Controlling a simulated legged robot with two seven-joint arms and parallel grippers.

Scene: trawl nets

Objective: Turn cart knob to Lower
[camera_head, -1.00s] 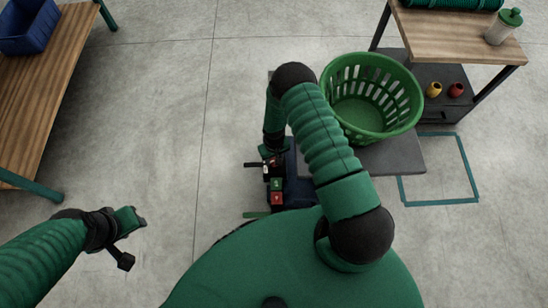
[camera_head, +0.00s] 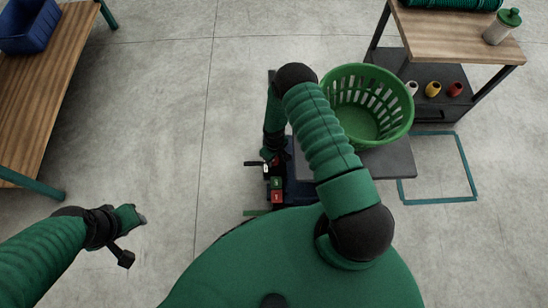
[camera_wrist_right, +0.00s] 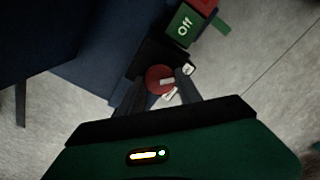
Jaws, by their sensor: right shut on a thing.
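The cart's red knob (camera_wrist_right: 158,78) sits on its dark control box in the right wrist view, with white label pieces beside it. My right gripper (camera_wrist_right: 158,90) is shut on the knob, one finger on each side. In the head view my right gripper (camera_head: 270,156) is small at the cart's control panel, and the knob is mostly hidden there. The cart (camera_head: 398,160) has a dark flat deck. A green "Off" button (camera_wrist_right: 184,27) sits near the knob, with a red one beyond. My left gripper (camera_head: 130,217) hangs over bare floor, far from the cart; its jaws are unclear.
A green basket (camera_head: 365,72) stands on the cart deck. A wooden table (camera_head: 450,35) with a lower shelf holding small spools is at the right. A wooden bench (camera_head: 45,85) with a blue bin (camera_head: 30,28) is at the left. Floor between is clear.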

